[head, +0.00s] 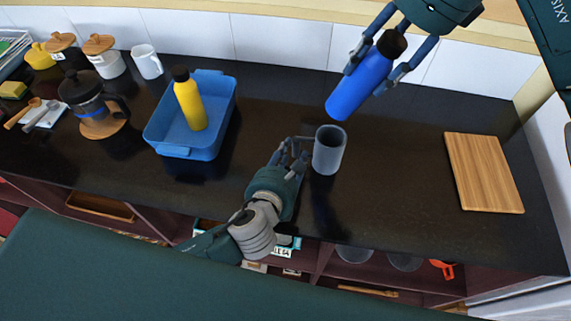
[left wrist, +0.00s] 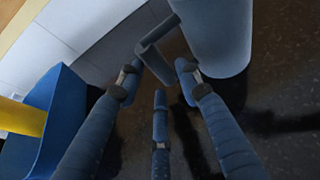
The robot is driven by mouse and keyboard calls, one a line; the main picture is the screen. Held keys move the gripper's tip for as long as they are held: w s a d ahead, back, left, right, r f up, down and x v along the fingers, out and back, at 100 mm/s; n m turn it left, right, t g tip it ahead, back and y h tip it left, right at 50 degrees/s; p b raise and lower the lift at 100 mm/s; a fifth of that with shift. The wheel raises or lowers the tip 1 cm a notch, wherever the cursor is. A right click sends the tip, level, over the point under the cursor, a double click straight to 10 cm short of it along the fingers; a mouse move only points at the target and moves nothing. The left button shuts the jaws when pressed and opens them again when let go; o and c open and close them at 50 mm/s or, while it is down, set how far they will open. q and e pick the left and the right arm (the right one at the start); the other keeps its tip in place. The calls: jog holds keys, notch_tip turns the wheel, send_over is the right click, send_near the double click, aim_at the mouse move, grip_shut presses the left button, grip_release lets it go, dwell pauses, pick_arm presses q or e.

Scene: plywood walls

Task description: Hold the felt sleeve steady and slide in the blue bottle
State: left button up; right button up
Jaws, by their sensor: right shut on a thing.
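The grey felt sleeve (head: 329,151) stands upright on the dark counter, its round mouth facing up. A handle-like loop (left wrist: 158,48) on its side shows in the left wrist view, beside the sleeve wall (left wrist: 215,40). My left gripper (head: 297,147) is at the sleeve's left side. Its fingers (left wrist: 158,80) are spread either side of the loop, with no clear contact. My right gripper (head: 367,80) is shut on the blue bottle (head: 358,86), which has a black cap. The bottle is tilted, its lower end above and slightly right of the sleeve's mouth.
A blue bin (head: 188,153) holding a yellow bottle (head: 189,103) stands to the left. A French press (head: 88,98), canisters and a white mug (head: 147,62) are farther left. A wooden board (head: 484,173) lies at right. The counter between sleeve and board is clear.

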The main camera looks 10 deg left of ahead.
pick_arm(q)
jog(key=shift+x, duration=1.3)
pick_arm(e)
jog(key=shift+r, duration=0.1)
pick_arm(q)
jog(key=shift+c, duration=0.3)
